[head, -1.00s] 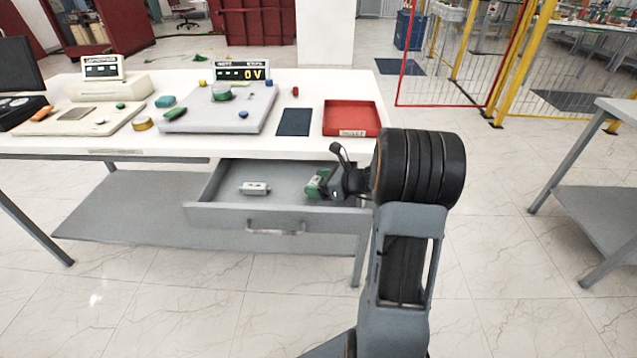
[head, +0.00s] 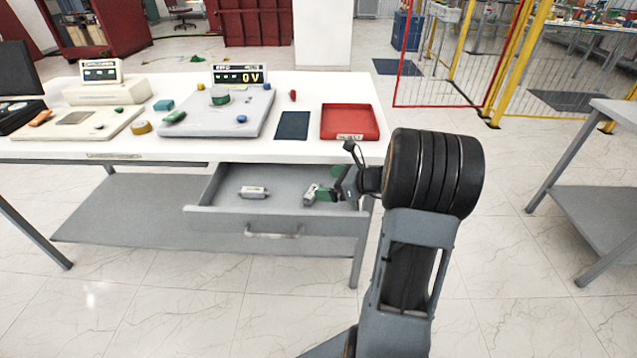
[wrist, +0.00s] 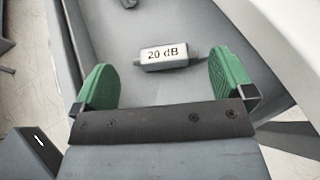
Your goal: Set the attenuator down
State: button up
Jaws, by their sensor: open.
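The attenuator (wrist: 166,56) is a small light-grey block with narrower ends, labelled "20 dB". It lies on the floor of the open drawer (head: 285,222), toward its right side; it also shows in the head view (head: 310,195). My gripper (head: 331,187) is open, with green finger pads, just right of the attenuator in the head view. In the wrist view the pads stand wide apart on either side of it, with gaps, and the attenuator lies a little ahead of them. A second similar grey block (head: 254,192) lies farther left in the drawer.
The white tabletop (head: 300,152) is above and behind the drawer. It bears a red tray (head: 349,122), a dark blue pad (head: 292,125) and a grey panel (head: 222,118) with a display reading "0 V" (head: 240,74). The drawer floor between the two blocks is clear.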

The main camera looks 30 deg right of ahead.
jog(key=v, duration=0.7)
jog(key=shift+p, duration=0.3)
jog(key=shift+s+r, duration=0.1)
jog(key=s+a+r+n+g+h+p, duration=0.3)
jog(key=a+n, duration=0.6)
jog(key=n, duration=0.5)
jog(key=s+a+r+n+g+h+p, duration=0.4)
jog(key=s+a+r+n+p, duration=0.4)
jog(key=n, duration=0.6)
jog(key=shift+s+a+r+n+h, duration=0.3)
jog(key=shift+s+a+r+h, duration=0.5)
jog(key=shift+a, duration=0.35)
jog(key=shift+c, duration=0.4)
